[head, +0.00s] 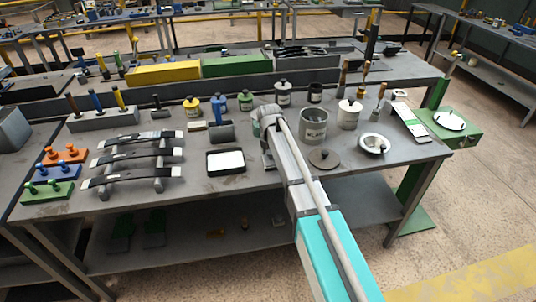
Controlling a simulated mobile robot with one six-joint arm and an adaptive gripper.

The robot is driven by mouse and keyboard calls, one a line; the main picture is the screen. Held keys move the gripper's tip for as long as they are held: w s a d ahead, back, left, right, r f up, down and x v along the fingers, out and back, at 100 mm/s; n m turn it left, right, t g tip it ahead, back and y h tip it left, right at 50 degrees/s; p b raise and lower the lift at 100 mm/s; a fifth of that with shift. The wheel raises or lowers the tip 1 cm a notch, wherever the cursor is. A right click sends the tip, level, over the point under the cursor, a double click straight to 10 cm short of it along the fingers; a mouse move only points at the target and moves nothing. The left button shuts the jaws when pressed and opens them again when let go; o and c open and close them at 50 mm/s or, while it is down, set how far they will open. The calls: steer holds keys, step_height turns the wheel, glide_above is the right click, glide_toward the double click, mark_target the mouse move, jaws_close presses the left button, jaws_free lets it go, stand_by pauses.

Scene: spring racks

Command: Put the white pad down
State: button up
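A white pad (226,160) lies flat in a shallow black tray (210,171) on the grey workbench, left of my arm. My gripper (267,141) is over the bench just right of this tray, at the far end of my arm. My own wrist and arm cover most of it, so its fingers and anything between them cannot be made out.
On the bench (200,194), a rack with dark curved springs (137,158) stands left of the tray. Several jars and bottles stand behind. A grey pot (313,127), a round dark lid (324,159) and a white bowl (373,144) are on the right. Bare bench lies before the tray.

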mark_target(270, 154)
steer(key=shift+r, duration=0.15)
stand_by(0.3)
step_height(270, 154, up, 12)
steer(key=s+p, duration=0.1)
steer(key=p, duration=1.1)
steer(key=shift+a, duration=0.15)
stand_by(0.6)
steer(key=s+d+m+g, duration=0.1)
steer(key=s+d+m, duration=2.1)
steer(key=m, duration=0.8)
steer(key=s, duration=0.2)
steer(key=shift+s+d, duration=0.2)
steer(key=shift+s, duration=0.15)
